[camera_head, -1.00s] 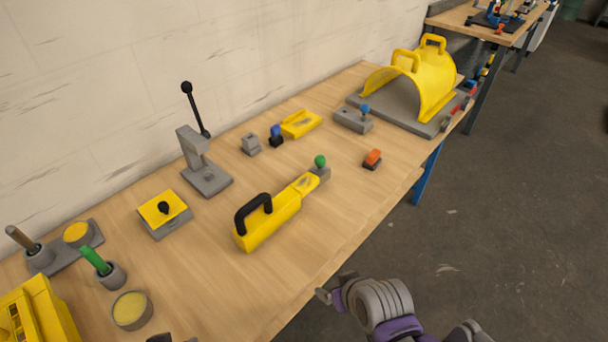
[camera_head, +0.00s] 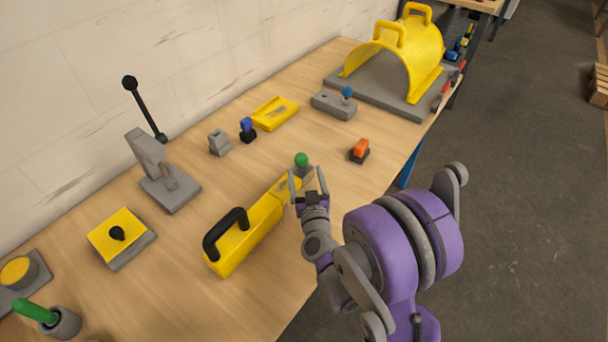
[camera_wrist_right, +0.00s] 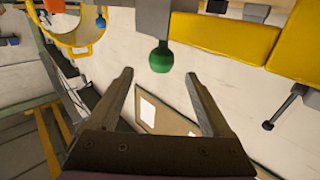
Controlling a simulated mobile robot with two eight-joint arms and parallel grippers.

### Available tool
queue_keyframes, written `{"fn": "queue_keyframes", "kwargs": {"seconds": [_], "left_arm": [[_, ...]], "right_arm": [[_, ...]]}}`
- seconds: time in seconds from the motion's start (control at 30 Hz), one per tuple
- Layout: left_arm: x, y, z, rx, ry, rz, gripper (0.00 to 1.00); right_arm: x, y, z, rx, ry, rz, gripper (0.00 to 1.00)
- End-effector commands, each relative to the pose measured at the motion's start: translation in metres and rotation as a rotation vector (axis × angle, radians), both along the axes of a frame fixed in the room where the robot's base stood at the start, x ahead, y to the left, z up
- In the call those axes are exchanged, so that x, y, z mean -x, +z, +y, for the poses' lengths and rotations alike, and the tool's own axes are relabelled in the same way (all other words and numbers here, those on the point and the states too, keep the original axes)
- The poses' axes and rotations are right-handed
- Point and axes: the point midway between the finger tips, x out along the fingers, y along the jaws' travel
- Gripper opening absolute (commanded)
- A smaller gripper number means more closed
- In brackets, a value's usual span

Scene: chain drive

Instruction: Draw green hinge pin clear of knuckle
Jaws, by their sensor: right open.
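The green ball head of the hinge pin (camera_head: 301,159) stands on top of the grey knuckle (camera_head: 304,172) at the far end of the yellow cover with a black handle (camera_head: 246,230). In the right wrist view the green ball (camera_wrist_right: 161,57) shows just beyond the fingertips, below the grey knuckle block (camera_wrist_right: 167,17). My right gripper (camera_head: 307,183) is open, its two fingers apart, close to the knuckle on the near side. In the right wrist view nothing is between the fingers (camera_wrist_right: 160,92). My left gripper is not in view.
A blue-knobbed grey block (camera_head: 334,104) and a yellow tray (camera_head: 274,113) lie behind. A lever press (camera_head: 165,180) stands at the left. The table front right of the knuckle is clear.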

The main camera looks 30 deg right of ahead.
Motion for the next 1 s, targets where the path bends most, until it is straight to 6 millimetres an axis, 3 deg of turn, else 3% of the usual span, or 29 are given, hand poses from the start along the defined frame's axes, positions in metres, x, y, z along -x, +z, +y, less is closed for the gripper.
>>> {"fn": "queue_keyframes", "kwargs": {"seconds": [0.5, 0.7, 0.97, 1.0], "left_arm": [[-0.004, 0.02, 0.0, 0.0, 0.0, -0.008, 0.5], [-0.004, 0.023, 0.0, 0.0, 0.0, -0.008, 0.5], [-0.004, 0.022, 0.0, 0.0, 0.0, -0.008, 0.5], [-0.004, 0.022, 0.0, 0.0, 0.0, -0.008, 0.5]], "right_arm": [[-0.08, 0.002, -0.03, 0.0, 0.003, 0.0, 0.83], [-0.092, 0.001, -0.035, -0.001, 0.003, 0.001, 0.83], [-0.093, 0.001, -0.035, 0.0, 0.004, 0.001, 0.83], [-0.093, 0.001, -0.035, 0.0, 0.004, 0.001, 0.8]]}}
